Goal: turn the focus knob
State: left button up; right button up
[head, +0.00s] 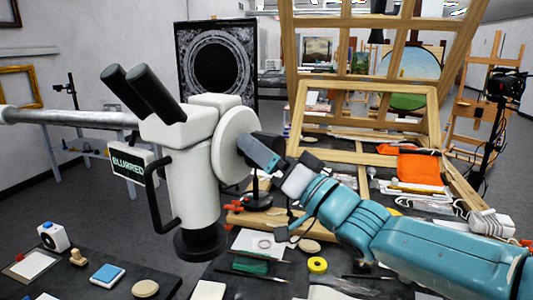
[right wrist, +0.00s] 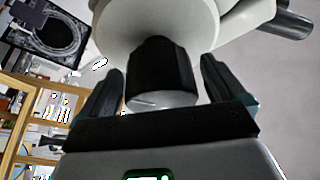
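A white microscope (head: 195,160) with two black eyepieces hangs on a grey boom at the left of the head view. Its small display (head: 128,162) reads "BLURRED". The black focus knob (right wrist: 158,70) sticks out from a round white housing in the right wrist view; in the head view my gripper partly hides it. My right gripper (head: 262,154) is at the knob. In the right wrist view its two dark fingers stand open on either side of the knob, with narrow gaps showing. My left gripper is not in view.
A dark table below holds a yellow tape roll (head: 317,265), a blue block (head: 107,274) and small tools. A wooden easel frame (head: 365,90) stands behind at the right. An orange cloth (head: 418,165) lies near it.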

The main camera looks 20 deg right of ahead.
jog(key=b+v, duration=0.4)
jog(key=v, duration=1.2)
jog(key=shift+f+b, duration=0.15)
jog(key=shift+b, duration=0.15)
jog(key=shift+s, duration=0.1)
dwell(0.7)
